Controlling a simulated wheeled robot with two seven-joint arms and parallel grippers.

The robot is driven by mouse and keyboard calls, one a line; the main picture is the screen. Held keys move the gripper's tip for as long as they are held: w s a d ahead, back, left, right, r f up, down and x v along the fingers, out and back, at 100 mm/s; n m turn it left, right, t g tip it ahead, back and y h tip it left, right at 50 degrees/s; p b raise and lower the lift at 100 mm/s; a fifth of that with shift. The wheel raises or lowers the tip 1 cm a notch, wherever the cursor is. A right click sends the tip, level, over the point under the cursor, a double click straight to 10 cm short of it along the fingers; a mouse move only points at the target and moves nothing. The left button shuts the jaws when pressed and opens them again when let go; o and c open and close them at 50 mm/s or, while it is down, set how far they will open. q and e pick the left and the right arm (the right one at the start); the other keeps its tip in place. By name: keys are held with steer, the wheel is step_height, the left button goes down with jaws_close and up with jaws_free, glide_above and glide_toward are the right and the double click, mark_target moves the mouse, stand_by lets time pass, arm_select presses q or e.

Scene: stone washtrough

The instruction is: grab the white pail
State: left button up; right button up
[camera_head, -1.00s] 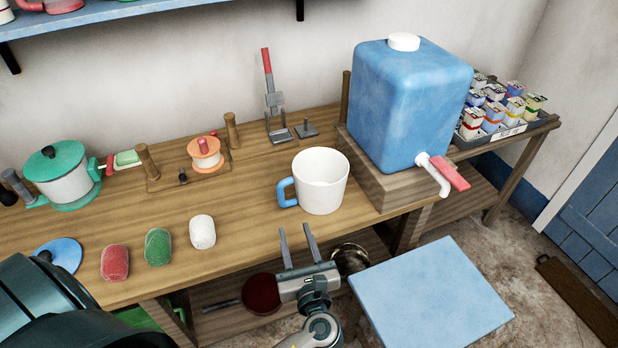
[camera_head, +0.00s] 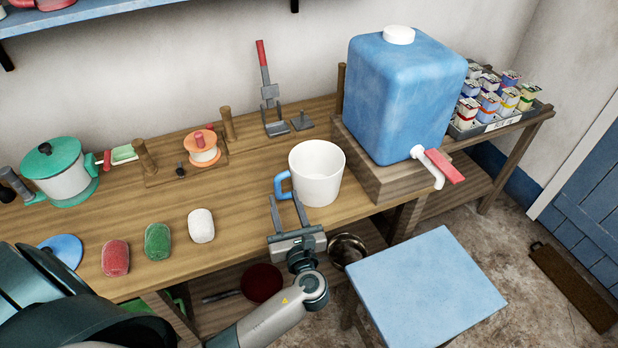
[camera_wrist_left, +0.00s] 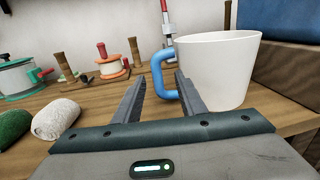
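The white pail (camera_head: 318,176) is a mug-shaped vessel with a blue handle on its left side. It stands upright near the front edge of the wooden table (camera_head: 240,185), left of the blue water tank. My left gripper (camera_head: 286,212) is at the table's front edge, just in front of the handle. In the left wrist view my left gripper (camera_wrist_left: 158,92) is open, and the blue handle (camera_wrist_left: 163,75) shows between and beyond its two fingers. The pail (camera_wrist_left: 218,70) is to the right there, partly behind the right finger. My right gripper is not in view.
The blue tank (camera_head: 405,95) with a red-levered tap (camera_head: 443,166) stands right of the pail. White (camera_head: 201,226), green (camera_head: 158,241) and red (camera_head: 115,257) lumps lie to the left. A blue-topped stool (camera_head: 427,288) stands in front at right.

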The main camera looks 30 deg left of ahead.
mark_target(280, 188)
arm_select(q)
steer(key=shift+p+x, duration=0.55)
steer(key=shift+x, duration=2.2)
steer(key=shift+a, duration=0.1)
steer(key=shift+w+a, duration=0.2)
steer(key=shift+a, duration=0.05)
steer(key=shift+f+p+x, duration=0.25)
steer(key=shift+p+x, duration=0.25)
steer(key=shift+x, duration=0.6)
steer(key=shift+f+p+x, duration=0.25)
steer(key=shift+p+x, duration=0.25)
steer(key=shift+x, duration=0.65)
steer(key=shift+s+a, duration=0.15)
jaws_close()
